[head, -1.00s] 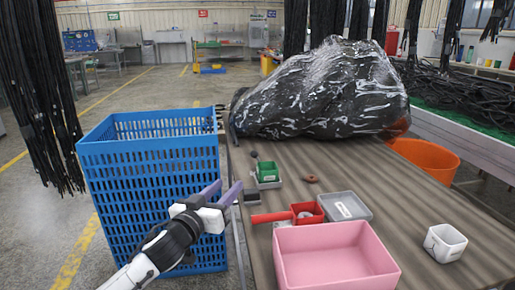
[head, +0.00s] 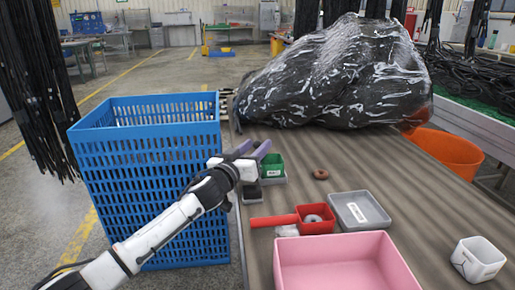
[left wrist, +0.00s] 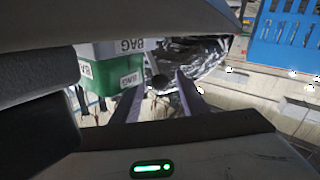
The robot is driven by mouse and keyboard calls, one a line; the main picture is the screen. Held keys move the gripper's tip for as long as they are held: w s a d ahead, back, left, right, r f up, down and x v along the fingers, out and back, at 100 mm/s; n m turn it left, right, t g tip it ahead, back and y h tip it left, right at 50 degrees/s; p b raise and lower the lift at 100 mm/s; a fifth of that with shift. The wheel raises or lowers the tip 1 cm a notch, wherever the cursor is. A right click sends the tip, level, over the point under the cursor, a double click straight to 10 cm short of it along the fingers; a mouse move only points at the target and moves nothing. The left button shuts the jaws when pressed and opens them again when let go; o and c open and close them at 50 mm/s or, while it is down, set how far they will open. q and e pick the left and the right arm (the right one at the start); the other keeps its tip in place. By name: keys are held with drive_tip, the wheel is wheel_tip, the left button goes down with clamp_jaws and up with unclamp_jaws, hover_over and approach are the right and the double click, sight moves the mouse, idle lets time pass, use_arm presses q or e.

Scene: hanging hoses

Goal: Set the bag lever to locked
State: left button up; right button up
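A green box (head: 273,166) stands on a grey base at the left edge of the table. In the left wrist view the green box (left wrist: 112,75) bears labels reading "BAG". A dark round knob (left wrist: 160,81), apparently the bag lever's end, shows beside it, between my finger tips. My left gripper (head: 252,149) is open at the box's left side, its purple fingers apart. I cannot tell whether they touch the knob. In the head view the gripper hides the knob; the lever's setting cannot be read. My right gripper is not in view.
A blue crate (head: 150,185) stands close left of my left arm. A large black wrapped bundle (head: 335,80) covers the table's back. A red holder (head: 316,226), grey box (head: 358,210), pink bin (head: 345,270) and white cup (head: 478,262) stand nearer, with a brown ring (head: 321,174).

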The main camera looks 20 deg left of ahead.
use_arm(q)
drive_tip(key=shift+w+d, duration=0.15)
drive_tip(key=shift+w, duration=0.6)
drive_tip(key=shift+c, duration=0.2)
